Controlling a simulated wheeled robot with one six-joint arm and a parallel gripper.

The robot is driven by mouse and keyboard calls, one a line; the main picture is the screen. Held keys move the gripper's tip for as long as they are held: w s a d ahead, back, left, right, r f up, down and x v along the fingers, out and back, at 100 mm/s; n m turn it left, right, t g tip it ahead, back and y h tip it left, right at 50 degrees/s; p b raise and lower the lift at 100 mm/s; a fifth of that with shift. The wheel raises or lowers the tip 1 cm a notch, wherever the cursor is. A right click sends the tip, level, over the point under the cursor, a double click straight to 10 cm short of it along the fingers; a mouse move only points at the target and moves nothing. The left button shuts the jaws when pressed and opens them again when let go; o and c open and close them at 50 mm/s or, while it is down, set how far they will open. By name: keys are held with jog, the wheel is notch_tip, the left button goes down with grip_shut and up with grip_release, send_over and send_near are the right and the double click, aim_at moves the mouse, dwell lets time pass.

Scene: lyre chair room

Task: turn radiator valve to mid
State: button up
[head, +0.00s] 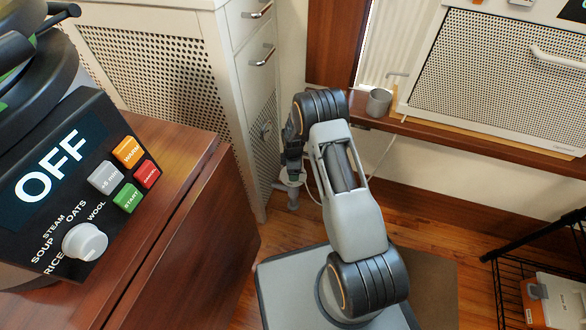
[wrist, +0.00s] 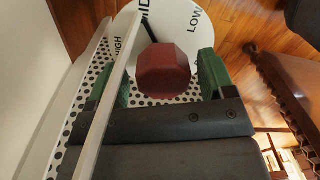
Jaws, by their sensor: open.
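The radiator valve shows in the wrist view as a dark red faceted knob (wrist: 167,72) on a white round dial (wrist: 186,22). The dial bears the words HIGH at left, MID at top and LOW at right. My gripper (wrist: 160,80) is open, with one green finger pad on each side of the knob. In the head view my gripper (head: 291,172) points down beside the cabinet, over a small white disc; the red knob is hidden there.
A white cabinet (head: 233,40) with perforated panels stands close left of my gripper. A pale bar (wrist: 104,95) crosses the wrist view at left. A grey mug (head: 379,102) stands on the wooden ledge (head: 480,142) at right. A cooker (head: 70,190) reading OFF sits at left.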

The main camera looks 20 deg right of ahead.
jog(key=shift+r, duration=0.1)
notch_tip(320, 180, up, 14)
jog(key=p, duration=0.5)
jog(key=shift+w+f, duration=0.15)
jog(key=shift+f, duration=0.05)
